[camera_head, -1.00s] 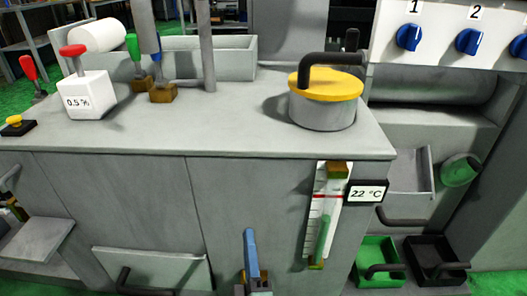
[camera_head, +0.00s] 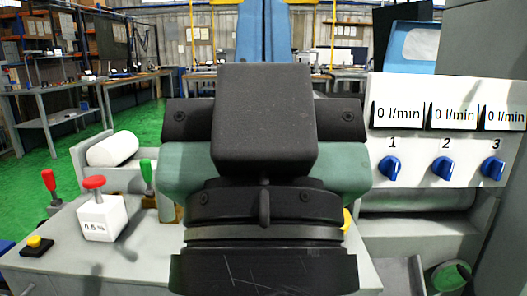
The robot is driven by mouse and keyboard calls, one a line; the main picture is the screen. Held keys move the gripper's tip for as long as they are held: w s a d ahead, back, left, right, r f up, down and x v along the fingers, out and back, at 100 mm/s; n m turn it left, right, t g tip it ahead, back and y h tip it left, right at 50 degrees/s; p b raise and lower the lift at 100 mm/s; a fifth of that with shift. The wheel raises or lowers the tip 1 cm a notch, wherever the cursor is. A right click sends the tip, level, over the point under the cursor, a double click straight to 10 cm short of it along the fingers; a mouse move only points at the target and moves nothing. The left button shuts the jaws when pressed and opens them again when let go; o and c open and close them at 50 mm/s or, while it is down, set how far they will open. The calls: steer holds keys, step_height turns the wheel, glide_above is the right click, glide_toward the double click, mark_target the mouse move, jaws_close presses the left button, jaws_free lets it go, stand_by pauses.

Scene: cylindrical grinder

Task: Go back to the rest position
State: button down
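My gripper (camera_head: 264,32) fills the middle of the head view, close to the camera and seen from behind, raised in front of the grinder. Its two blue fingers point up past a black block on my wrist and lie side by side with only a thin seam between them. They look shut, and nothing shows between them. The fingertips are cut off by the top edge of the picture.
The grinder's grey top (camera_head: 70,262) lies below and behind my arm. It bears a white box with a red knob (camera_head: 101,218), a yellow button (camera_head: 37,243) and a green-handled lever (camera_head: 147,178). Blue dials (camera_head: 443,168) are at right. My arm hides most of the yellow lid (camera_head: 347,220).

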step_height(320, 180, up, 33)
steer(key=p, duration=3)
steer(key=shift+p, duration=0.35)
